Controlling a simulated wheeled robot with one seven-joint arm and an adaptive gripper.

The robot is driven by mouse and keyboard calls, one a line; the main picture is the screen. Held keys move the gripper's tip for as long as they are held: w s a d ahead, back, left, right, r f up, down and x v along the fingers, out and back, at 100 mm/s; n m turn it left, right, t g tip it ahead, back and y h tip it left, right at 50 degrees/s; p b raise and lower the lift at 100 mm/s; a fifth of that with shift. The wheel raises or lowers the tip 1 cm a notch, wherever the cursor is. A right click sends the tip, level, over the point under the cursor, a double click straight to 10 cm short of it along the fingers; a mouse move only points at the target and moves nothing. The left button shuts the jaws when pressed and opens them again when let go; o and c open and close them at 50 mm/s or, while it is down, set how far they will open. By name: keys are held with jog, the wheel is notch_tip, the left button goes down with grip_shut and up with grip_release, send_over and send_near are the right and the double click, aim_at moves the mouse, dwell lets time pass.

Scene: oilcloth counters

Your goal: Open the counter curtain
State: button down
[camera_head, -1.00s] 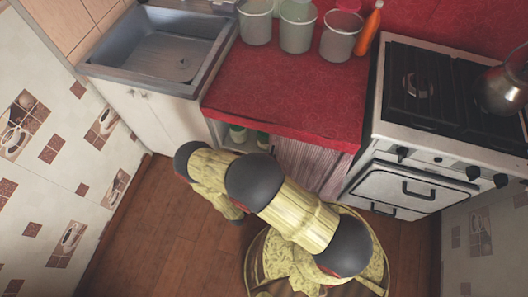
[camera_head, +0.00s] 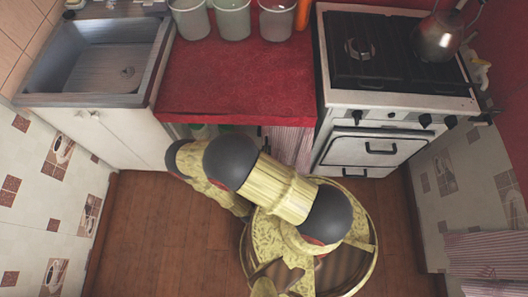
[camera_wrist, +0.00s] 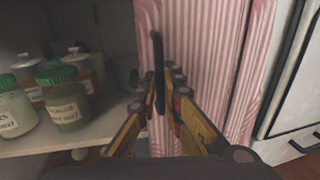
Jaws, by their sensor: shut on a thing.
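The counter curtain is pink and white striped cloth. In the head view the curtain (camera_head: 290,145) hangs at the right end of the space below the red counter, beside the stove; the left part of that space is uncovered. In the wrist view the curtain (camera_wrist: 222,65) fills the middle, gathered in folds. A dark upright handle (camera_wrist: 157,55) stands at its left edge. My gripper (camera_wrist: 166,88) is shut on the handle. In the head view my arm hides the gripper and the curtain's lower part.
Jars with green lids (camera_wrist: 65,98) stand on a white shelf (camera_wrist: 40,140) left of the curtain. The stove (camera_head: 385,140) borders it on the right. A sink (camera_head: 100,65) is at the left, and several buckets (camera_head: 232,18) stand on the red counter (camera_head: 235,85). Brown floor is free at left.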

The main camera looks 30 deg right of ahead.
jog(key=c, duration=1.9)
grip_release()
jog(key=shift+a, duration=0.1)
jog(key=shift+v, duration=6)
